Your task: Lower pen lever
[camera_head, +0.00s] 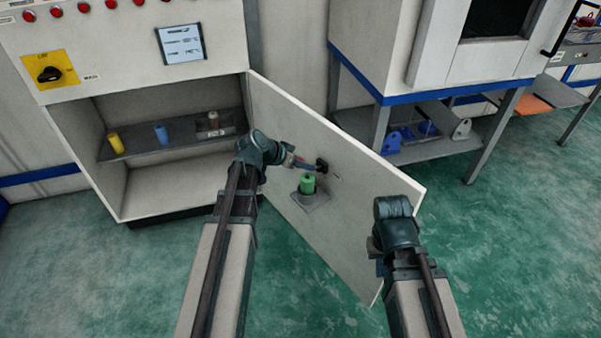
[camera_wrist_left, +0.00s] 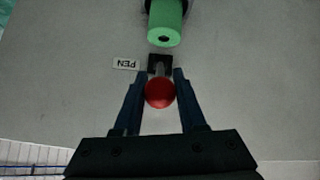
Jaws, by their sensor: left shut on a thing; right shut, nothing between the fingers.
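The pen lever has a red ball knob (camera_wrist_left: 160,92) on a dark mount (camera_wrist_left: 159,64), beside a small PEN label (camera_wrist_left: 126,64) that reads upside down in the left wrist view. The mount shows in the head view as a black block (camera_head: 321,165) on the open door panel. My left gripper (camera_wrist_left: 160,98) has its two fingers on either side of the red knob and is shut on it. In the head view, my left gripper (camera_head: 305,165) reaches the panel from the left and hides the knob. My right gripper (camera_head: 379,264) is shut and empty, low in front of the panel's right part.
A green cylinder (camera_head: 307,184) sits in a grey holder (camera_head: 312,201) on the panel, just below the lever. A cabinet shelf (camera_head: 140,149) at left holds yellow, blue and brown items. A blue-edged bench (camera_head: 440,98) stands behind the panel at right. Green floor lies around.

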